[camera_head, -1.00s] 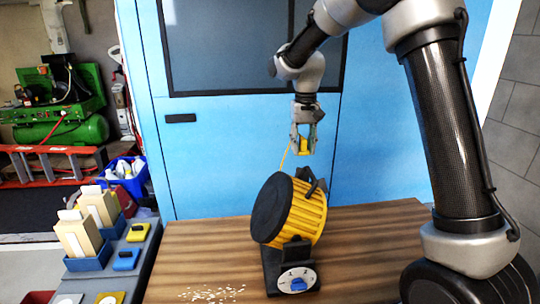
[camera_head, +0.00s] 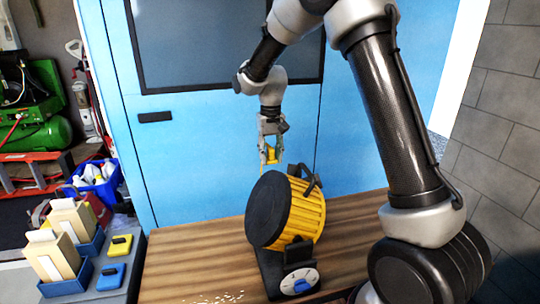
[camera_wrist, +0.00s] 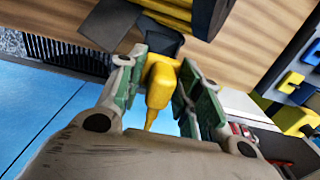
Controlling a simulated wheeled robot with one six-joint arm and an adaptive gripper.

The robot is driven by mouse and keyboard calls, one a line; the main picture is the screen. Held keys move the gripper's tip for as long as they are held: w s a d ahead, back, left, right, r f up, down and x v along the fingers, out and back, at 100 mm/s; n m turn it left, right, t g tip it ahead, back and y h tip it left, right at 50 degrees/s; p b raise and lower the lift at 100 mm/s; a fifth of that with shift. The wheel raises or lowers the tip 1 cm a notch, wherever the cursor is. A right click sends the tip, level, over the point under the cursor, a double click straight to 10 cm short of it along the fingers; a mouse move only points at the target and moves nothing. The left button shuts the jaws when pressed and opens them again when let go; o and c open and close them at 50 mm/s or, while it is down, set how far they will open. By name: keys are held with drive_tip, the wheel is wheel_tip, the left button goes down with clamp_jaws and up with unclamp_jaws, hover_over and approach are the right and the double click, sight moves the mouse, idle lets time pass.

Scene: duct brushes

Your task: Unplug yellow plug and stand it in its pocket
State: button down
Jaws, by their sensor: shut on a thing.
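My gripper (camera_head: 270,158) hangs above and behind the yellow and black drum-shaped machine (camera_head: 296,212) on the wooden table. It is shut on the yellow plug (camera_head: 271,157), and a thin yellow cord hangs from the plug. In the wrist view the yellow plug (camera_wrist: 163,82) sits between the green-padded fingers, its narrow end towards the camera. On the grey side tray (camera_head: 112,287) at the left are a yellow piece (camera_head: 121,245) and a blue piece (camera_head: 110,276), each with a dark part. I cannot tell which spot is the plug's pocket.
Blue holders with beige boxes (camera_head: 52,256) stand on the grey tray. The machine's base has a white dial with a blue knob (camera_head: 300,285). Pale bits (camera_head: 215,298) lie on the table front. A blue cabinet (camera_head: 180,150) rises behind.

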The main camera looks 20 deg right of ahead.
drive_tip(key=shift+s+f, duration=0.1)
drive_tip(key=shift+f, duration=3.5)
drive_tip(key=c, duration=0.9)
unclamp_jaws()
drive_tip(key=shift+f, duration=0.1)
wheel_tip(320, 180, up, 17)
drive_tip(key=shift+r, duration=0.1)
